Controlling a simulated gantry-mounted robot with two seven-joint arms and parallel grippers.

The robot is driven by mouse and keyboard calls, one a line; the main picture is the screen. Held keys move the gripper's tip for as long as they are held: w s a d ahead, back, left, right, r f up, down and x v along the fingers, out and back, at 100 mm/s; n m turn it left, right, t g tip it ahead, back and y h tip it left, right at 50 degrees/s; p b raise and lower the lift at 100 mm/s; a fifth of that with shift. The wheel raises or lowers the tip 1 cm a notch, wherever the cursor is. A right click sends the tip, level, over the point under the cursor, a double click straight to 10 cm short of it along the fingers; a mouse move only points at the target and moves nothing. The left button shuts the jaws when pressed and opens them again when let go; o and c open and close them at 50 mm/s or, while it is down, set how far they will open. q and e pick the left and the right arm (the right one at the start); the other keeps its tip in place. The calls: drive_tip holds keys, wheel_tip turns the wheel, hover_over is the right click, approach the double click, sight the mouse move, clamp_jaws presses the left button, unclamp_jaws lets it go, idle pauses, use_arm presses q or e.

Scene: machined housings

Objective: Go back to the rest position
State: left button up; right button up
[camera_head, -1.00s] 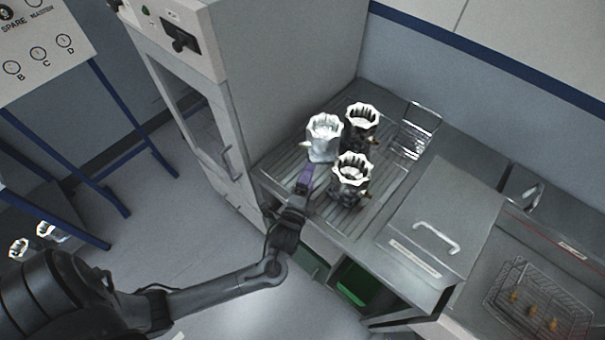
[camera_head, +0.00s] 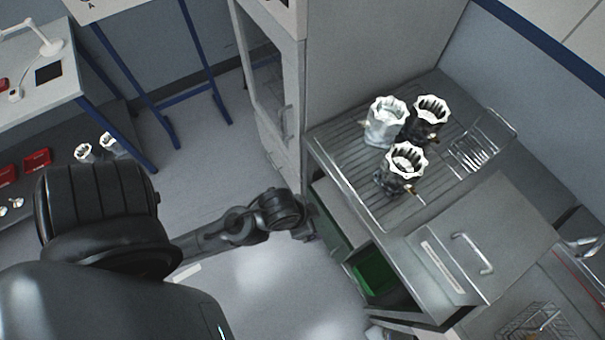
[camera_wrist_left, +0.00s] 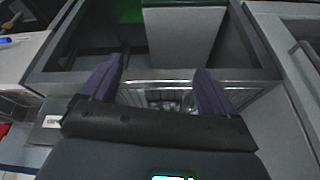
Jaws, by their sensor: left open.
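My left arm comes in from the left in the head view, and its gripper (camera_head: 309,231) is low beside the front of the steel counter, mostly hidden behind its own wrist. In the left wrist view the gripper (camera_wrist_left: 158,88) shows two purple fingers spread apart with nothing held between them. Three machined housings stand upright on the ribbed drainboard: a light one (camera_head: 384,124), a dark one at the back (camera_head: 429,120) and a dark one in front (camera_head: 402,172). The gripper is clear of all of them. My right gripper is not in view.
A wire rack (camera_head: 478,150) stands at the drainboard's right. A lidded steel unit (camera_head: 480,240) is to the right, with an open compartment holding a green bin (camera_head: 374,272) below. A tall cabinet (camera_head: 350,60) stands behind. Floor (camera_head: 215,150) is free at the left.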

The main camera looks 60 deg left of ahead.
use_arm(q)
drive_tip(key=shift+s+a+r+n+g, duration=0.1)
drive_tip(key=shift+s+r+n+g, duration=0.05)
drive_tip(key=shift+s, duration=0.35)
drive_tip(key=shift+s+a+r+n+g, duration=0.1)
drive_tip(key=shift+s+r+n+g, duration=0.05)
drive_tip(key=shift+s, duration=0.3)
drive_tip(key=shift+r, duration=0.1)
wheel_tip(320, 180, up, 19)
drive_tip(key=p, duration=1.9)
